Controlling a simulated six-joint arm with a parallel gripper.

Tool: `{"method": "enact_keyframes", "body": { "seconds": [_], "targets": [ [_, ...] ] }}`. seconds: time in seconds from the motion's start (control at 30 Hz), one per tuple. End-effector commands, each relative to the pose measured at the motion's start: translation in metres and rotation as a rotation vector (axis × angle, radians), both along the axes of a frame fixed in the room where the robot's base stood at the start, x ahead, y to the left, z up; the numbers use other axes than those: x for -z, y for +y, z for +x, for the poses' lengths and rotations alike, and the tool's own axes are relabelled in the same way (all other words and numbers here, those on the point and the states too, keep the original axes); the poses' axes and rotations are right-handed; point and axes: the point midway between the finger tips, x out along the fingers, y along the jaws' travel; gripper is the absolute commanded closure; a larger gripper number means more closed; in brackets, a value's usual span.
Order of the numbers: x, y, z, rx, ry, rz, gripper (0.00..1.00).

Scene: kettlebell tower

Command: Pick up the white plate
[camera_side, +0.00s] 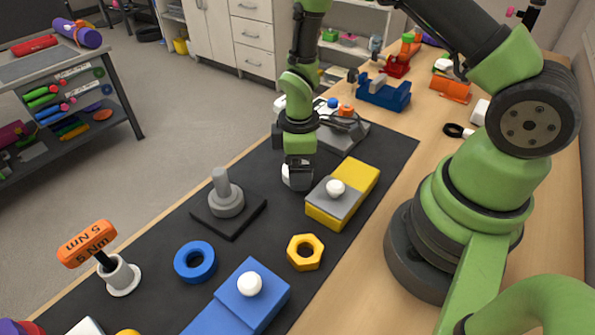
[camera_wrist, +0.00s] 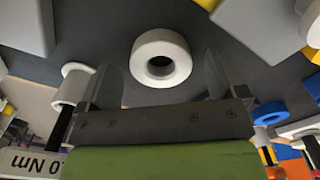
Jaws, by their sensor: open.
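The white plate, a thick white ring with a dark centre hole (camera_wrist: 178,48), lies on the dark mat in the wrist view, ahead of and between my two fingers. My gripper (camera_wrist: 161,86) is open and empty, with one finger towards each side of the plate. In the side view my gripper (camera_side: 297,182) points down, low over the mat, just left of the yellow and grey block. The plate is mostly hidden behind my gripper there. I cannot tell whether the fingers touch it.
The yellow and grey block (camera_side: 352,186) with a white knob stands close by on the right. A grey post (camera_side: 226,202) on a black base stands to the left. A blue ring (camera_side: 195,262), yellow hex nut (camera_side: 291,253) and blue block (camera_side: 230,312) lie nearer the camera.

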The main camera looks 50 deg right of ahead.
Motion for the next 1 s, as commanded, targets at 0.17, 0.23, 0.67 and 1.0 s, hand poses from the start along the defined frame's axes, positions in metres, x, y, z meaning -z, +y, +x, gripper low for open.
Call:
{"method": "enact_keyframes", "body": {
  "seconds": [0.17,0.23,0.67,1.0],
  "targets": [
    [0.0089,0.0000,0.0000,-0.001,-0.001,-0.001,0.09],
    [0.0087,0.0000,0.0001,-0.001,-0.001,-0.001,0.09],
    [0.0081,0.0000,0.0003,0.000,-0.002,-0.001,0.82],
    [0.0007,-0.0001,0.0006,0.001,-0.002,-0.001,0.82]
  ]
}}
